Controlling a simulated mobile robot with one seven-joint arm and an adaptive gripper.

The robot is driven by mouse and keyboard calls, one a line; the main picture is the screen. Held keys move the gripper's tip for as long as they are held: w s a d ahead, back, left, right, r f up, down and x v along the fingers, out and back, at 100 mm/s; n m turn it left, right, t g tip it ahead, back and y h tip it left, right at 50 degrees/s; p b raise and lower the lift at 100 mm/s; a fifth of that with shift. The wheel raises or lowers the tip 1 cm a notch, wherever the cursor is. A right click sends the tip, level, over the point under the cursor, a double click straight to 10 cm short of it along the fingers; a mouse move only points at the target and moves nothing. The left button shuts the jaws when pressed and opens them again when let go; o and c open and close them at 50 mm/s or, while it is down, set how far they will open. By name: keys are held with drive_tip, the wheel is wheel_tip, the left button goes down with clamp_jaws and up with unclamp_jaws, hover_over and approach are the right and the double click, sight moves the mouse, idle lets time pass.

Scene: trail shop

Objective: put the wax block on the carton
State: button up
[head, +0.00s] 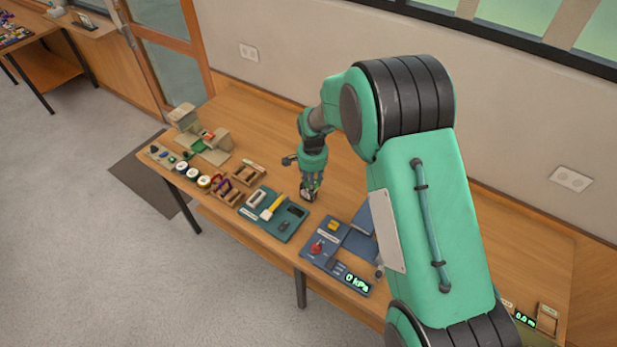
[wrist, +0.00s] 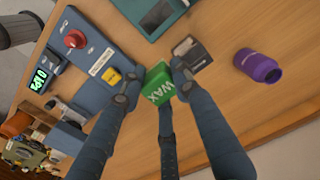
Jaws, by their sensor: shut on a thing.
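The wax block (wrist: 158,84) is green with white "WAX" lettering and sits between my fingers in the wrist view. My gripper (wrist: 152,82) is shut on it. In the head view my gripper (head: 311,187) is over the middle of the table, just right of the teal board; the fingers mostly hide the block there. Tan, carton-like boxes (head: 183,114) stand at the table's far left end, well to the left of my gripper, with a second one (head: 222,138) beside them. I cannot tell for certain which is the carton.
A teal board (head: 270,232) with tools lies left of my gripper. A blue panel (head: 322,232) with a red knob is to its right. Several rolls (head: 192,174) line the front left edge. A purple jar (wrist: 258,66) and a dark box (wrist: 191,52) are near the block.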

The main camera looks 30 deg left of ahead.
drive_tip(key=shift+w+a+f+p, duration=0.15)
drive_tip(key=shift+w+a+p, duration=0.05)
drive_tip(key=shift+w+a, duration=0.9)
drive_tip(key=shift+w+a+f+p, duration=0.15)
drive_tip(key=shift+w+a, duration=0.9)
drive_tip(key=shift+a, duration=0.05)
drive_tip(key=shift+f, duration=0.1)
drive_tip(key=shift+f+p, duration=0.35)
drive_tip(key=shift+f, duration=1.3)
drive_tip(key=shift+f, duration=0.2)
drive_tip(key=o, duration=1.2)
drive_tip(key=shift+c, duration=0.2)
drive_tip(key=shift+r, duration=0.15)
wheel_tip(320, 180, up, 12)
drive_tip(key=b, duration=0.1)
